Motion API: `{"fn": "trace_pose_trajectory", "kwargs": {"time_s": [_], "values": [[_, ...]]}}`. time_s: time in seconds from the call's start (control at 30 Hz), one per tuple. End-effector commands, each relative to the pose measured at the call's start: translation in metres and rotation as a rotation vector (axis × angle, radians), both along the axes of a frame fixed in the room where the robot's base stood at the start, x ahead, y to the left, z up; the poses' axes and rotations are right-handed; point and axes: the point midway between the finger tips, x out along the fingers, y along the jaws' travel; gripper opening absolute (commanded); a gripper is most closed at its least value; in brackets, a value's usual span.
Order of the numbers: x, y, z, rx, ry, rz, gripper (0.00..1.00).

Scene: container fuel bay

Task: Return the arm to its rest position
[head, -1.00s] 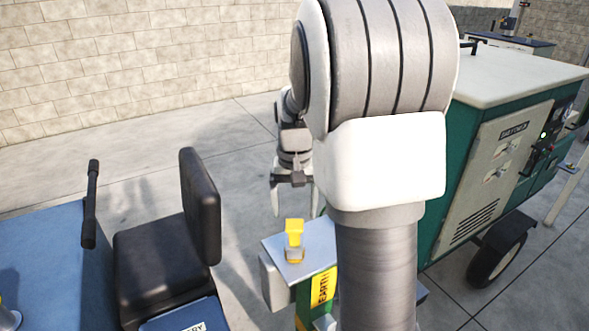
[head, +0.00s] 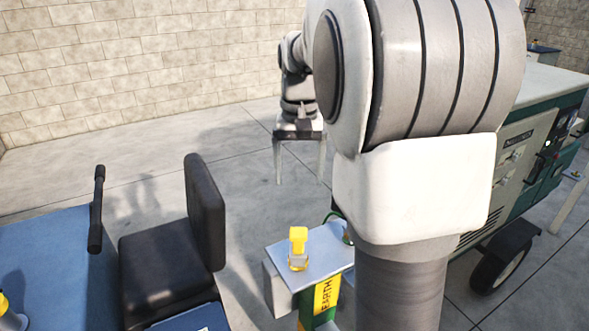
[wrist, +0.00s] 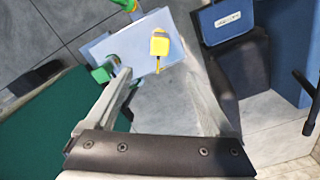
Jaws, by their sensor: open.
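My gripper (head: 299,180) hangs with its fingers pointing down in the head view, above and behind the earth post. Its fingers are spread wide with nothing between them. In the wrist view my gripper (wrist: 168,95) is also open and empty. The earth post's grey top plate (head: 318,256) carries a yellow-handled part (head: 298,250), standing upright and apart from my fingers. That yellow part (wrist: 159,46) also shows beyond the fingertips in the wrist view. My own arm covers part of the middle and right of the head view.
A green generator cart (head: 520,175) with a wheel stands at the right. A black seat (head: 165,260) and a blue vehicle deck (head: 45,265) are at the left. A block wall (head: 130,70) runs along the back. The concrete floor between is clear.

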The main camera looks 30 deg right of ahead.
Motion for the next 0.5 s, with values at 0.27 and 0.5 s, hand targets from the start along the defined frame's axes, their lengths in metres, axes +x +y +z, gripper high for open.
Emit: {"fn": "trace_pose_trajectory", "kwargs": {"time_s": [0.27,0.5], "values": [[-0.002,0.003,0.002,-0.001,-0.008,0.007,0.87],[-0.037,0.034,0.021,-0.008,-0.104,0.098,0.87]]}}
